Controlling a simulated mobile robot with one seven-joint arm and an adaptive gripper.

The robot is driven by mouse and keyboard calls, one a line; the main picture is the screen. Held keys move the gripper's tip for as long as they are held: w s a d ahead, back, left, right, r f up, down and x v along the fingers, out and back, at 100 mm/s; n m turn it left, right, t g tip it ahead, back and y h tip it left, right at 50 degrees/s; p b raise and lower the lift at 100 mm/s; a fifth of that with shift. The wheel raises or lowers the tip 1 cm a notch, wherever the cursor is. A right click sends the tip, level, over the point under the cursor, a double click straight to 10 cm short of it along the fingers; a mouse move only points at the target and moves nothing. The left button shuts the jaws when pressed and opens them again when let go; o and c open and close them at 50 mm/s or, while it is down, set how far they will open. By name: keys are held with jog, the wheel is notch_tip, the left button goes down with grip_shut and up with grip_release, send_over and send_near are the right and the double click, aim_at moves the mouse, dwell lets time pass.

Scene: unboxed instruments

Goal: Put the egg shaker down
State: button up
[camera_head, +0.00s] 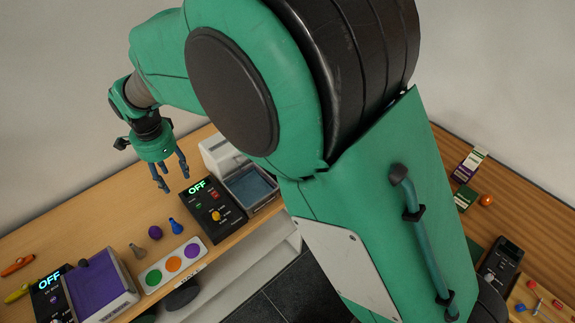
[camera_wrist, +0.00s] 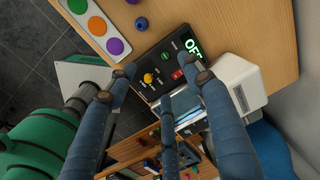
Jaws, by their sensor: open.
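My gripper (camera_head: 175,183) is open above the far part of the wooden table, with its blue fingers pointing down. In the wrist view its fingers (camera_wrist: 165,85) are spread, and I see nothing held between them. A small rounded purple object (camera_head: 155,232) lies on the table, in front of and left of my gripper and apart from it. It may be the egg shaker, but its shape is too small to be sure. An orange rounded object (camera_head: 486,200) rests on the other table at the right; I cannot tell what it is.
A black control box (camera_head: 213,207) reading OFF stands near my gripper, beside a grey bin (camera_head: 249,186) and a white box (camera_head: 219,153). A white panel with three coloured discs (camera_head: 172,266), a blue piece (camera_head: 176,226) and a purple-topped box (camera_head: 97,283) are nearer the front.

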jog(key=w+d+r+n+t, duration=0.1)
jog(key=d+r, duration=0.5)
jog(key=d, duration=0.5)
jog(key=d+r+n, duration=0.1)
jog(key=d+r, duration=0.5)
jog(key=d, duration=0.4)
jog(key=w+d+r+n+t, duration=0.1)
jog(key=d+r, duration=0.5)
jog(key=d, duration=0.5)
jog(key=s+d+r+n+t, duration=0.1)
jog(key=s+d+n, duration=0.1)
jog(key=s+d, duration=0.7)
jog(key=s+d+n+t, duration=0.2)
jog(key=s+d, duration=0.7)
jog(key=d, duration=0.8)
jog(key=shift+s+r+n+h, duration=0.3)
jog(key=shift+s+r, duration=0.1)
notch_tip(320, 180, down, 6)
jog(key=b, duration=0.5)
jog(key=shift+r+b, duration=0.15)
jog(key=shift+b, duration=0.2)
jog(key=shift+o, duration=0.4)
